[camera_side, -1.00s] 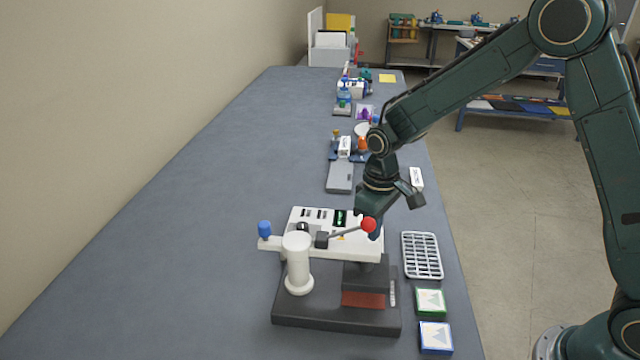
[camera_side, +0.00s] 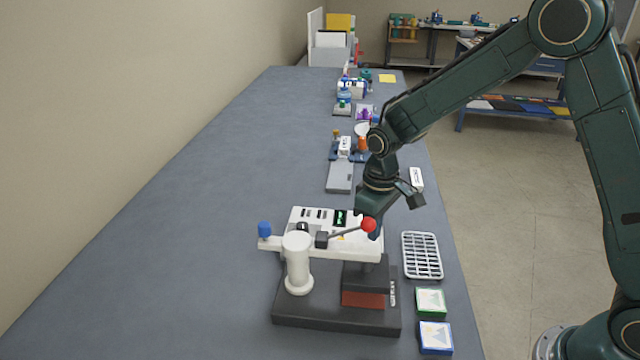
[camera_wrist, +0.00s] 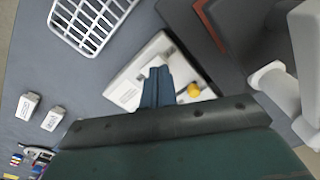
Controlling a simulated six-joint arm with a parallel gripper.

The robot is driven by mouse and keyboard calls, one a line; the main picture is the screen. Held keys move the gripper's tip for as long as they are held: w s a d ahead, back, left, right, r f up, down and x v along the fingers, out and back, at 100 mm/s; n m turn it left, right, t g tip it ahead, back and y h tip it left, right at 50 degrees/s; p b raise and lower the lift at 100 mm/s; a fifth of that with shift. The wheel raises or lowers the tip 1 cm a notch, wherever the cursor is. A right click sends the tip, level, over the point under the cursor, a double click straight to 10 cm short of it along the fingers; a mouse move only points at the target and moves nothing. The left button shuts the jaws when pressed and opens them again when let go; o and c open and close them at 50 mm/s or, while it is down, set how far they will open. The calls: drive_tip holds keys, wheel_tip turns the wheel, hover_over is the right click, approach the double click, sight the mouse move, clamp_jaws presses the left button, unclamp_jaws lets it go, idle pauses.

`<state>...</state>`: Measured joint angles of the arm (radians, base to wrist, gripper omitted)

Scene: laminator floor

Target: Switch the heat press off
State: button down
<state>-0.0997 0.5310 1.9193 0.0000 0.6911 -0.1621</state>
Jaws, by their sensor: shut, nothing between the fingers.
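The heat press (camera_side: 300,255) stands at the front of the bench. It has a white head, a white column, a dark base and a lever with a red ball (camera_side: 369,225). A small display (camera_side: 340,217) on the head glows green. My gripper (camera_side: 377,233) is shut and empty, at the head's right end. The red ball partly hides its tips in the side view. In the wrist view my blue fingers (camera_wrist: 158,88) reach down over the white head (camera_wrist: 132,86), with a yellow round part (camera_wrist: 193,90) just right of them. I cannot tell whether the tips touch; no switch is clearly visible.
A white wire rack (camera_side: 422,256) lies right of the press, with a green-edged block (camera_side: 431,302) and a blue-edged block (camera_side: 436,337) in front of it. A blue knob (camera_side: 264,229) tops the left side. The bench's left half is clear.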

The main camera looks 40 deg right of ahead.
drive_tip(key=shift+f, duration=0.95)
idle(0.9)
drive_tip(key=shift+r, duration=0.15)
drive_tip(key=shift+r, duration=3.4)
drive_tip(key=s+d+r+m+t, duration=0.2)
drive_tip(key=s+d+r+t, duration=0.1)
drive_tip(key=s+r, duration=0.95)
drive_tip(key=s+d+r+m+t, duration=0.1)
drive_tip(key=s+r+t, duration=0.1)
drive_tip(key=s, duration=1)
drive_tip(key=shift+s+d+r+t, duration=0.15)
drive_tip(key=shift+s+r+t, duration=0.15)
drive_tip(key=shift+s+r, duration=0.15)
